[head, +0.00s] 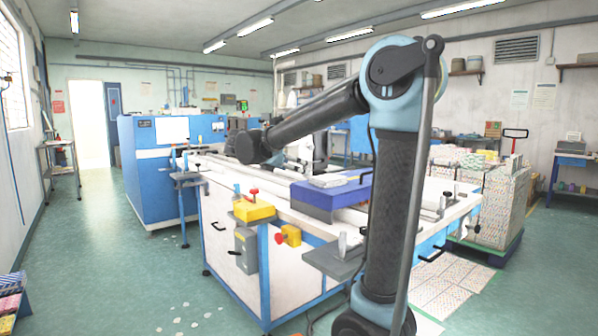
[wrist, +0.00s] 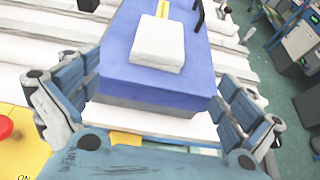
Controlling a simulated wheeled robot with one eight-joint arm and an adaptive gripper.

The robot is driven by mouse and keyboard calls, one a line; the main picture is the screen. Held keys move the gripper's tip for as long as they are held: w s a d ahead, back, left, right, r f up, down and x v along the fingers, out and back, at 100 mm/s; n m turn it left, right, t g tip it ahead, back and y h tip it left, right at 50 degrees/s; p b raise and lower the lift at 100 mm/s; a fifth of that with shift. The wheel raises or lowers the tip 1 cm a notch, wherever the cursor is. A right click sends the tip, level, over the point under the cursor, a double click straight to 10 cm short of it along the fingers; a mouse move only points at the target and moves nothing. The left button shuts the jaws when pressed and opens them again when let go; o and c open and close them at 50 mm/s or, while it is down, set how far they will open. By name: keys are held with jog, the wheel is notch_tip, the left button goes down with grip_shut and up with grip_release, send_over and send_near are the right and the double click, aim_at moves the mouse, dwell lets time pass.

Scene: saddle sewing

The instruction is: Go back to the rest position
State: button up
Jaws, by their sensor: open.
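My gripper (wrist: 152,100) shows in the wrist view with its two blue and grey jointed fingers spread wide apart. It is open, and nothing is held between the fingers. Beyond the fingers lies a blue box (wrist: 120,72) with a white block (wrist: 158,44) on its top. How far the fingertips are from the box is hard to tell. In the head view my arm rises at the right of centre and bends left over the workbench. My gripper cannot be made out clearly there.
The white workbench (head: 232,238) carries the blue box (head: 318,202), rails and a yellow box (head: 253,209) with a red knob. A blue machine (head: 150,170) stands behind left. Patterned stacks (head: 502,200) stand at the right. The green floor at left is mostly clear.

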aim_at(320, 179)
jog(key=x, duration=1.1)
jog(key=shift+w+d+f, duration=0.1)
jog(key=shift+w+d, duration=0.1)
jog(key=shift+w+d+f, duration=0.15)
jog(key=shift+d+f, duration=0.1)
jog(key=shift+f, duration=0.4)
jog(key=shift+a+r, duration=0.1)
jog(key=shift+r, duration=0.05)
